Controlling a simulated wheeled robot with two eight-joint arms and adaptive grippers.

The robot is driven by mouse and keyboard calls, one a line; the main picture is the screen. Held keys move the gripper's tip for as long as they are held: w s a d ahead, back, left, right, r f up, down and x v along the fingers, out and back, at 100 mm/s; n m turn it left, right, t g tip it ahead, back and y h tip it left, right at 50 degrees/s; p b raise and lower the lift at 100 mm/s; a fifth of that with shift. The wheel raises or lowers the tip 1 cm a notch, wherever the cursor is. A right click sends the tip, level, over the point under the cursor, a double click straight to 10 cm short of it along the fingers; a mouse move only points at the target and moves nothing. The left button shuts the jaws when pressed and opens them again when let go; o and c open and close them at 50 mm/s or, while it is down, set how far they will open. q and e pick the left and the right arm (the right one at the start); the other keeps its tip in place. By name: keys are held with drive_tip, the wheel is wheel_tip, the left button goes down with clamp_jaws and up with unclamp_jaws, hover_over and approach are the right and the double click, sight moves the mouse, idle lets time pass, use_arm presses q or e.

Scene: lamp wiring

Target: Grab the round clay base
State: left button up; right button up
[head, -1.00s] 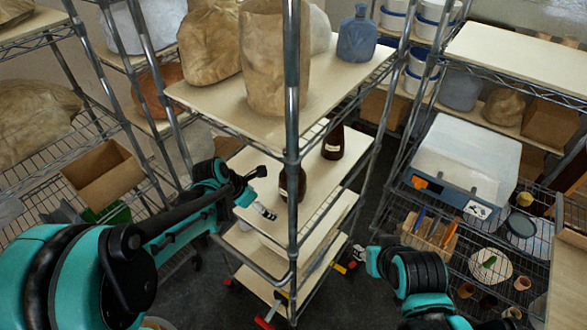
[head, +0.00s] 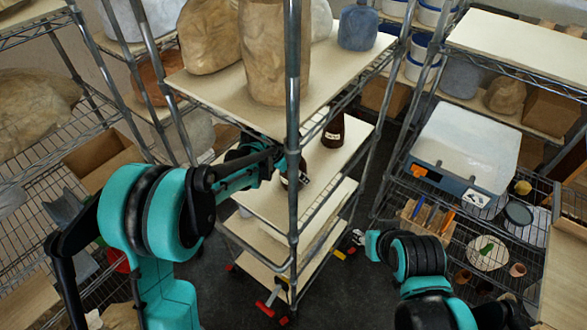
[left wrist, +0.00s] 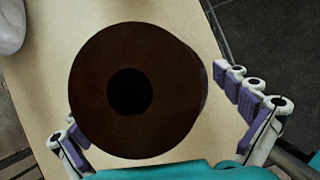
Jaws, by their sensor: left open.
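In the left wrist view a round dark brown body (left wrist: 90,60) with a black round centre fills the space between the fingers of my left gripper (left wrist: 160,125). The fingers are open on either side of it, and I cannot tell whether they touch it. In the head view my left gripper (head: 303,178) reaches behind the post of the middle rack to a dark brown bottle-like vessel (head: 284,182), mostly hidden. A second brown vessel (head: 333,132) with a pale label stands farther back. My right gripper (head: 357,238) is low beside the rack; its fingers are too small to read.
The rack's metal post (head: 292,120) stands in front of my left arm. The upper shelf (head: 335,72) with large wrapped lumps is above it. A grey-white machine (head: 465,145) stands on the right rack. Dark floor (head: 340,300) is free between the racks.

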use_arm(q)
drive_tip(key=shift+f, duration=0.15)
drive_tip(key=shift+a, duration=0.1)
drive_tip(key=c, duration=1.9)
